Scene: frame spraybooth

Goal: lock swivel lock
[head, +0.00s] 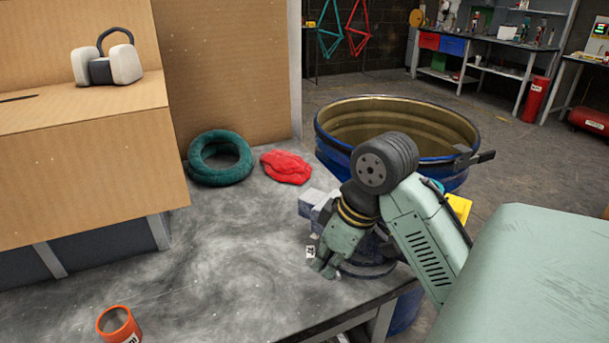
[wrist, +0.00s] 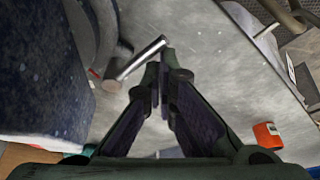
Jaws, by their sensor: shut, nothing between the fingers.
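A blue-grey vise (head: 318,203) stands at the table's edge, mostly hidden behind my arm in the head view. In the wrist view its dark blue body (wrist: 40,75) fills the left side. A short shiny metal lever (wrist: 138,60), which looks like the swivel lock, sticks out beside that body. My gripper (wrist: 160,78) is shut and empty, pointing at the lever's free end. The tips look close to the lever; I cannot tell whether they touch it. In the head view my gripper (head: 323,268) is low beside the vise, above the tabletop.
The grey table (head: 225,265) is clear in its middle. An orange can (head: 120,325) stands at the front left. A green ring (head: 220,158) and red cloth (head: 286,167) lie at the back. A cardboard booth (head: 90,180) is left; a blue drum (head: 335,150) stands behind my arm.

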